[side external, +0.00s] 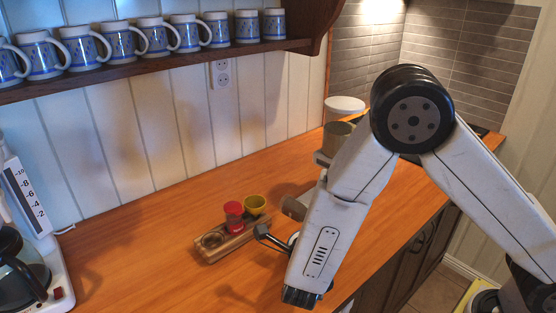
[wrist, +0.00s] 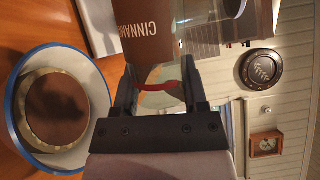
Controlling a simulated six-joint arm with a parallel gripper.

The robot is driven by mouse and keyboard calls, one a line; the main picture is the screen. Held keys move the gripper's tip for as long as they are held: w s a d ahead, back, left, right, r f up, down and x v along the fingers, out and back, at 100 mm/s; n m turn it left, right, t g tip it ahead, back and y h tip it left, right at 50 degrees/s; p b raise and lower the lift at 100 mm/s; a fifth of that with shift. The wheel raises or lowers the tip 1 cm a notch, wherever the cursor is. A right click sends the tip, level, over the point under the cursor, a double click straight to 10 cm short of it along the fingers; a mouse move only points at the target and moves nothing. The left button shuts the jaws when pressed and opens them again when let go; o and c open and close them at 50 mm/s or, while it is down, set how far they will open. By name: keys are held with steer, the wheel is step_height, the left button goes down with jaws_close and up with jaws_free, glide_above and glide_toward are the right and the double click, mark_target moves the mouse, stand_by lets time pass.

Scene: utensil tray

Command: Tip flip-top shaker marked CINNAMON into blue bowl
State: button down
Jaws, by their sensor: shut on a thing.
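The shaker marked CINNAMON (wrist: 148,42) has a brown label with pale letters; only the start of the word shows in the wrist view. My gripper (wrist: 160,85) is shut on it, one black finger on each side, with a red band between the fingers. The blue bowl (wrist: 95,75), white inside with a blue rim, stands on the counter at the left of the wrist view and has a brown round patch in it. In the side view my gripper (side external: 268,236) is partly hidden by my arm, which also hides most of the bowl. The shaker's exact tilt is hard to tell.
A wooden rack (side external: 232,244) stands left of my gripper, holding a red-topped shaker (side external: 234,215) and a yellow one (side external: 255,205), with an open hole at its left end. A coffee maker (side external: 40,265) is at far left. Canisters (side external: 338,137) stand behind my arm.

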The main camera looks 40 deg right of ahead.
mark_target(307, 206)
steer(key=shift+w+f+n+g+y, duration=0.1)
steer(key=shift+w+n+g+y, duration=0.1)
steer(key=shift+n, duration=0.6)
steer(key=shift+w+f+n+g+y, duration=0.1)
steer(key=shift+w+n+y, duration=0.1)
steer(key=shift+n, duration=0.6)
steer(key=shift+r, duration=0.1)
steer(key=shift+w+a+r+n+g+y, duration=0.1)
steer(key=shift+r+n+g+y, duration=0.15)
steer(key=shift+n, duration=0.3)
steer(key=shift+w+a+r+n+g+y, duration=0.15)
steer(key=shift+r+n, duration=0.2)
steer(key=shift+n, duration=0.2)
steer(key=shift+d+r+n+g, duration=0.1)
steer(key=shift+r+n+g, duration=0.15)
steer(key=shift+n, duration=0.25)
steer(key=shift+w+r+n+g, duration=0.15)
steer(key=shift+r+n+g, duration=0.35)
steer(key=shift+n, duration=0.4)
steer(key=shift+r+n+g, duration=0.2)
steer(key=shift+n+g, duration=0.15)
steer(key=shift+n, duration=0.25)
steer(key=shift+w, duration=0.1)
